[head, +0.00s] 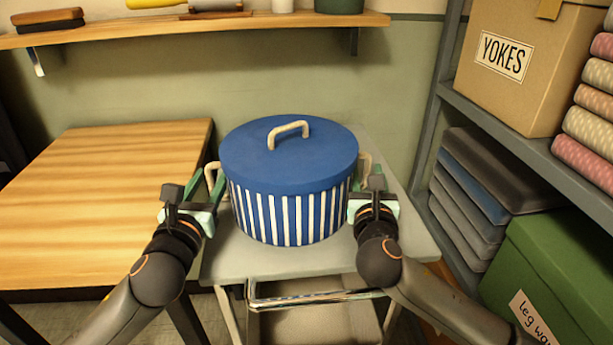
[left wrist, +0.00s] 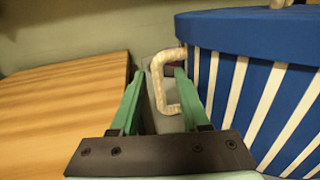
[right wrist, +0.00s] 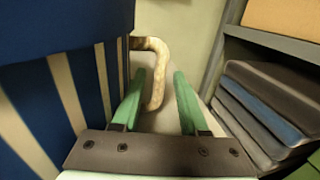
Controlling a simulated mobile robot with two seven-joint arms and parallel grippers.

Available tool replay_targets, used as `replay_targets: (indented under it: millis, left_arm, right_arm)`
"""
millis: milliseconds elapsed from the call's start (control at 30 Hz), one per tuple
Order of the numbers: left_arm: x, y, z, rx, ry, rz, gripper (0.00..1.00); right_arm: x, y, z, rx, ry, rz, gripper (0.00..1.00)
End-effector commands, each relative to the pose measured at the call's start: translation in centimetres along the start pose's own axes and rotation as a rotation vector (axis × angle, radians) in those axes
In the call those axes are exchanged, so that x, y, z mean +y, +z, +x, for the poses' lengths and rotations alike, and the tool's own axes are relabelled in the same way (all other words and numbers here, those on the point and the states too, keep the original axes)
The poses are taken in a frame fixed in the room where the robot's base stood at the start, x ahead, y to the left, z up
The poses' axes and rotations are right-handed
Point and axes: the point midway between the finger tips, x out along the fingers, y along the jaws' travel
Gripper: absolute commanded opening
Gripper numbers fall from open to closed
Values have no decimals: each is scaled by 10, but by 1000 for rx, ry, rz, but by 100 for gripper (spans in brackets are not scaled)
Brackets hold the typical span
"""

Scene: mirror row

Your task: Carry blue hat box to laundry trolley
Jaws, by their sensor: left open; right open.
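The blue hat box (head: 285,170) is round, with a plain blue lid, white stripes and a pale handle on each side. It stands upright on a grey trolley top (head: 225,268) with a chrome bar in front, which looks like the laundry trolley. My left gripper (head: 206,187) is open at the box's left handle (left wrist: 158,85), which shows between its fingers in the left wrist view. My right gripper (head: 366,186) is open at the right handle (right wrist: 156,75), which lies between its fingers in the right wrist view. Neither grips.
A wooden table (head: 100,205) stands close on the left. A metal shelf unit (head: 500,125) with a YOKES carton (head: 520,85), folded dark stacks and a green box (head: 545,275) stands close on the right. A wall shelf (head: 200,33) runs above and behind the box.

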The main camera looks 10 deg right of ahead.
Motion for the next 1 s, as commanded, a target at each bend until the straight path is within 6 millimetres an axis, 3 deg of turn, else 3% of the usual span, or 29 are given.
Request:
replay_targets:
  millis: [400, 667, 867, 1000]
  left_arm:
    - [0, -1, -57, 2, 0, 2, 46]
    - [0, 0, -73, 1, 1, 1, 46]
    - [0, 0, -74, 1, 1, 1, 46]
    - [0, 0, -74, 1, 1, 1, 46]
  right_arm:
    - [1, 0, 0, 0, 4, 1, 46]
    - [2, 0, -3, 0, 5, 1, 46]
    - [2, -1, -28, 1, 7, 1, 46]
    - [2, -1, -59, 3, 7, 2, 46]
